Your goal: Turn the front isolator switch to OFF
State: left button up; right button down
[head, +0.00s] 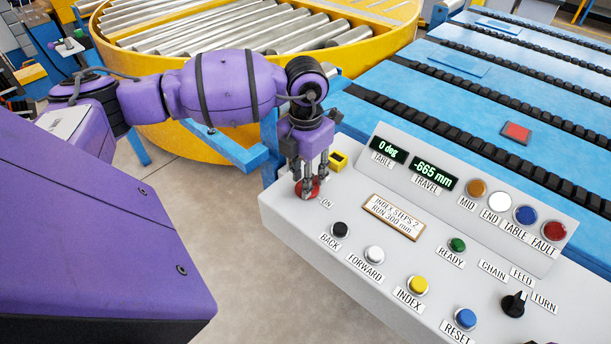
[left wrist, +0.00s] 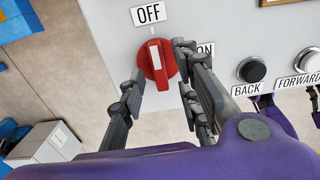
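The front isolator switch is a round red knob (left wrist: 160,76) with a white pointer bar, at the left end of the control panel. In the left wrist view the bar points up toward the OFF label (left wrist: 148,14); the ON label (left wrist: 205,48) is to the right, partly covered by a finger. My left gripper (head: 311,184) is over the knob, which shows in the head view (head: 299,190) partly behind the fingers. In the left wrist view the gripper's (left wrist: 158,61) fingers are apart, on either side of the knob; contact is unclear.
The grey panel (head: 290,226) also carries BACK (head: 340,229) and FORWARD (head: 374,254) buttons, other coloured buttons and a black selector (head: 514,303). A yellow block (head: 338,161) sits close behind the gripper. A yellow roller turntable (head: 215,142) and blue chain conveyor (head: 455,118) stand behind.

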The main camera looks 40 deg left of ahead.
pick_arm(q)
notch_tip(320, 180, up, 12)
jog(key=shift+f, duration=0.25)
dwell(0.6)
